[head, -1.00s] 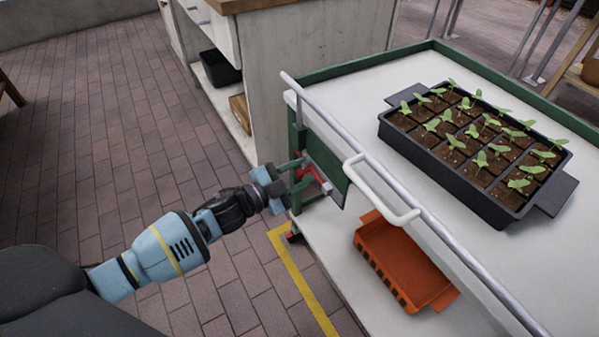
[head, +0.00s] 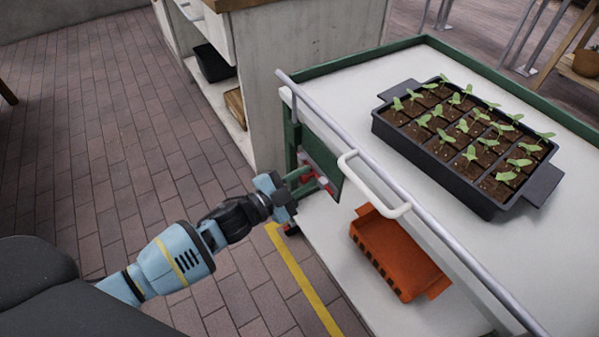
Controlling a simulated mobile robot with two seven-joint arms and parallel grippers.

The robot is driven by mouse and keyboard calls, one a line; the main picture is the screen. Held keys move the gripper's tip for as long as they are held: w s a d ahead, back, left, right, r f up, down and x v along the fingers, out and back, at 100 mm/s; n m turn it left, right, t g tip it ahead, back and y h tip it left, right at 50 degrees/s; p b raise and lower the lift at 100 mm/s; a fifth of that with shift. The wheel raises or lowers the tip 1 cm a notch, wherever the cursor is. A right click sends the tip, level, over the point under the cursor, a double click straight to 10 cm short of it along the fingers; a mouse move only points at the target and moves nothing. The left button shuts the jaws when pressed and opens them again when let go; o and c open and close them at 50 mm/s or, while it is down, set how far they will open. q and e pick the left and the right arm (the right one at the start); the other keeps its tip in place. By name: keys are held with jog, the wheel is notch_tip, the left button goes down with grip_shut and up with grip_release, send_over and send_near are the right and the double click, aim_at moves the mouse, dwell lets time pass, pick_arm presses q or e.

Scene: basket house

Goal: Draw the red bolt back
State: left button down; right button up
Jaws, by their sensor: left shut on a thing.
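The red bolt (head: 307,175) is on the green end panel (head: 323,162) of the white cart, just below the cart's top edge. Only small parts of its red show. My left gripper (head: 308,183) reaches it from the left and is shut on it, and the fingers hide much of it. How far the bolt is drawn cannot be told. My right gripper is not in view.
The cart's rail (head: 385,185) and white handle (head: 372,192) run close above the bolt. A black seedling tray (head: 455,188) stands on the cart top. An orange crate (head: 395,255) sits on the lower shelf. A cabinet (head: 300,80) stands behind. The brick floor at left is clear.

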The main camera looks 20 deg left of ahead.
aim_at(302, 181)
pick_arm(q)
jog(key=c, duration=1.4)
grip_release()
jog(key=shift+d+r, duration=0.25)
jog(key=shift+c, duration=0.2)
jog(key=shift+o, duration=0.8)
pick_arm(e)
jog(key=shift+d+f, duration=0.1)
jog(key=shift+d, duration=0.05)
pick_arm(q)
jog(key=shift+s+a+f, duration=0.1)
jog(key=shift+s+a, duration=0.1)
jog(key=p+v, duration=0.1)
jog(key=v, duration=0.5)
jog(key=shift+s+a, duration=0.3)
jog(key=shift+s, duration=0.2)
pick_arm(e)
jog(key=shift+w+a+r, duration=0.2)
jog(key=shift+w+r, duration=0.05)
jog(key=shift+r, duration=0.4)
